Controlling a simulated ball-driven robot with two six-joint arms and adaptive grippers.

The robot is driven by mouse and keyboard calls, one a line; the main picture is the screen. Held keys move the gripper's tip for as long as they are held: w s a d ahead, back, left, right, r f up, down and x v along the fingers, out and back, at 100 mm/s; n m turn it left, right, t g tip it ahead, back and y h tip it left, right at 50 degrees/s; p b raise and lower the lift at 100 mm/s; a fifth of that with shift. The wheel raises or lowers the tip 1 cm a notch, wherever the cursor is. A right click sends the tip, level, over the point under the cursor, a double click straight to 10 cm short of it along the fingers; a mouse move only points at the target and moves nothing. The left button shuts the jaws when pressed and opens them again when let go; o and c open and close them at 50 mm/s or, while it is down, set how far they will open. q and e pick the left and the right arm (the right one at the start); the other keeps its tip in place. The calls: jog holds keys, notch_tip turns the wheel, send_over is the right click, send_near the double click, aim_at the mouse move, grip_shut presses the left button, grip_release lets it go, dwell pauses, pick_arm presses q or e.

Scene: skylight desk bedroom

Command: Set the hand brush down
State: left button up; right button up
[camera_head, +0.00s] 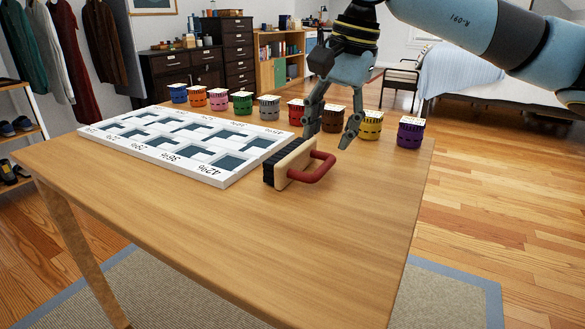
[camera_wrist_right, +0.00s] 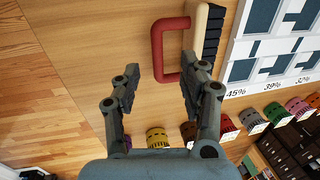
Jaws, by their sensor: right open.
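The hand brush (camera_head: 296,164) has a pale wooden block, black bristles and a red loop handle. It appears to rest on the table on its side, bristles facing left, near the tray's right corner. My right gripper (camera_head: 328,137) is open and empty, just behind the brush in the head view. In the right wrist view the brush's red handle (camera_wrist_right: 157,50) shows ahead of and partly between the open fingertips of my right gripper (camera_wrist_right: 161,73). The right finger overlaps part of the handle, so contact cannot be told. My left gripper is not in view.
A white tray (camera_head: 228,181) with percent labels and grey-blue panels lies left of the brush. Several coloured jars stand along the far edge, including a yellow one (camera_head: 372,125) and a purple one (camera_head: 410,132) near my gripper. The table's front (camera_head: 270,240) is bare.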

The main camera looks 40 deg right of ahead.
aim_at(323, 167)
notch_tip(323, 167, down, 2)
jog(key=shift+w+f, duration=0.1)
jog(key=shift+w, duration=0.05)
jog(key=shift+f, duration=0.3)
jog(key=f, duration=0.2)
jog(key=f+b, duration=0.1)
jog(key=shift+w+d+f, duration=0.1)
jog(key=shift+w+f, duration=0.2)
jog(key=shift+f, duration=0.1)
jog(key=shift+w+f, duration=0.1)
jog(key=shift+f, duration=0.35)
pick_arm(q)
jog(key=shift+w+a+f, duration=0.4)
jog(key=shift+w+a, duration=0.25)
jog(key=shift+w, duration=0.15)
pick_arm(e)
jog(key=shift+r, duration=0.1)
jog(key=c, duration=0.9)
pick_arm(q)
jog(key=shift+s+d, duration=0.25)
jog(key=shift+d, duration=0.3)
